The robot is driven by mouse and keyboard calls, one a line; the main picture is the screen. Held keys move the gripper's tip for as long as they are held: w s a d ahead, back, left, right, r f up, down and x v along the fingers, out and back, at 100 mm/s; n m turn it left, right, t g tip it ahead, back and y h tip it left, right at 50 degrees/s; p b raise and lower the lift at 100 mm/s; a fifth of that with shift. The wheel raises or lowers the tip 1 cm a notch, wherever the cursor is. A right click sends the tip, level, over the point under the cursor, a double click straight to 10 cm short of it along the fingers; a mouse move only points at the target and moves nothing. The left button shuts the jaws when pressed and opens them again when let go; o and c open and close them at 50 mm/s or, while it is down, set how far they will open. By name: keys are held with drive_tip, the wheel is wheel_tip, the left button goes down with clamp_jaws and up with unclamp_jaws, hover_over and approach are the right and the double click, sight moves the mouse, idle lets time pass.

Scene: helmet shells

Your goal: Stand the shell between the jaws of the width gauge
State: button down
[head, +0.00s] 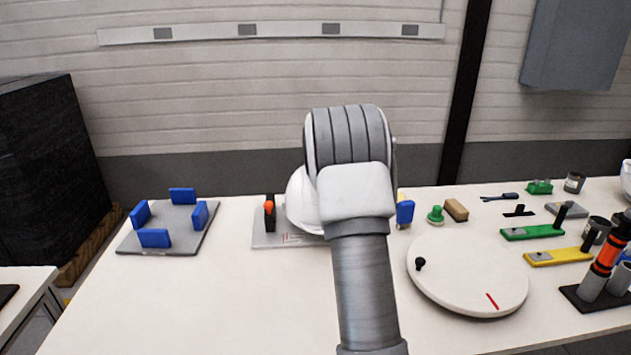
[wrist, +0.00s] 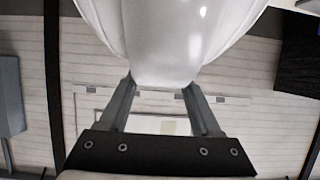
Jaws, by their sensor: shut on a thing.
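The white helmet shell (head: 302,203) shows in the head view left of my arm, which hides much of it. It is over or on the grey base plate (head: 268,241) of what looks like the width gauge. A black upright jaw with an orange knob (head: 269,210) stands just left of the shell. The gauge's right side is hidden behind my arm. In the wrist view my gripper (wrist: 160,84) is shut on the narrow end of the shell (wrist: 165,45). I cannot tell whether the shell touches the plate.
A grey plate with several blue blocks (head: 170,243) lies left. A blue block (head: 405,212) is right of my arm. A white turntable (head: 468,275) with a black knob is at right. Green and yellow tools and cups crowd the far right. The front left table is clear.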

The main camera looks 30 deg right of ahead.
drive_tip(key=shift+w+d+f, duration=0.1)
drive_tip(key=shift+w+f, duration=0.2)
drive_tip(key=shift+w, duration=0.3)
drive_tip(key=shift+w+f, duration=0.3)
drive_tip(key=shift+w, duration=0.25)
drive_tip(key=shift+f+b, duration=0.35)
drive_tip(key=shift+f, duration=1.6)
drive_tip(key=shift+f, duration=0.15)
drive_tip(key=shift+c, duration=0.4)
unclamp_jaws()
drive_tip(key=shift+s, duration=0.1)
